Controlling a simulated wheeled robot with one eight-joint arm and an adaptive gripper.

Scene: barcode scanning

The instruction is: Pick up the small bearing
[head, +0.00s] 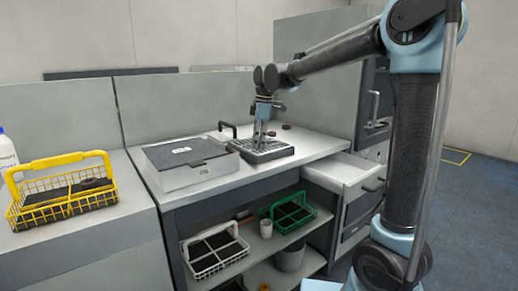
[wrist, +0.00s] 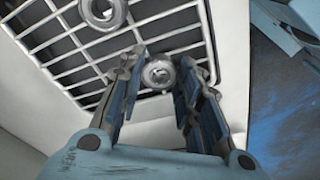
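The small bearing (wrist: 158,73), a grey metal ring, sits on the white grid rack (wrist: 72,43) in the wrist view. My gripper (wrist: 160,60) points down with one finger on each side of the bearing. The gap is only slightly wider than the ring; I cannot tell whether either finger touches it. A larger bearing (wrist: 103,12) lies on the grid farther up at the left. In the head view my gripper (head: 261,143) is low over the rack (head: 279,155) on the grey bench, and the small bearing cannot be made out there.
A grey box (head: 187,158) with a dark lid stands left of the rack. A small dark round object (head: 287,126) lies behind it. An open drawer (head: 345,178) juts out at the right. A yellow basket (head: 62,204) stands on the left counter; baskets sit on the shelf below.

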